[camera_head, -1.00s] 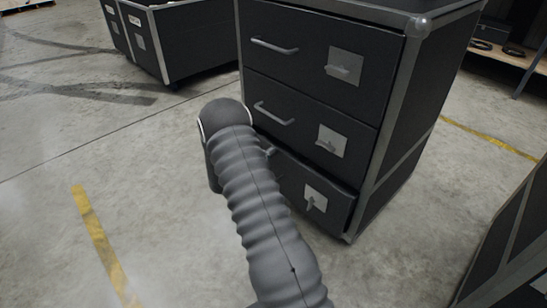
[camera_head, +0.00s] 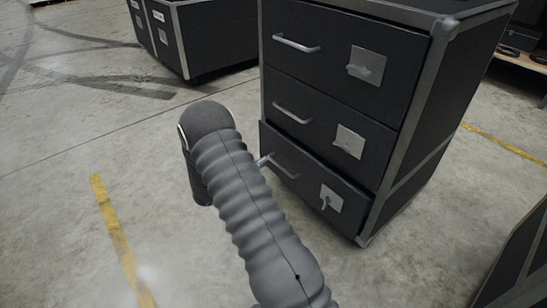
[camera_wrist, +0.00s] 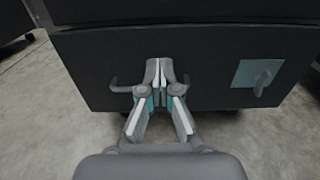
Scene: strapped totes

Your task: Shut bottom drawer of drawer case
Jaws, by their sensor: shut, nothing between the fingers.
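The black drawer case (camera_head: 410,165) with grey metal edging stands at the right in the head view, with three drawers stacked. The bottom drawer (camera_head: 312,180) has a bar handle and a grey latch plate; its front appears to stick out slightly past the drawers above. In the wrist view the bottom drawer front (camera_wrist: 215,75) fills the upper half, its top edge visible as a lip. My gripper (camera_wrist: 160,64) is shut and empty, its fingertips in front of the drawer face near the handle (camera_wrist: 122,87). Contact cannot be told.
Another black case (camera_head: 205,40) stands at the upper left. A dark case edge (camera_head: 520,265) shows at the lower right. A low shelf (camera_head: 525,60) is at the far right. The concrete floor (camera_head: 60,200) to the left is clear, with yellow lines.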

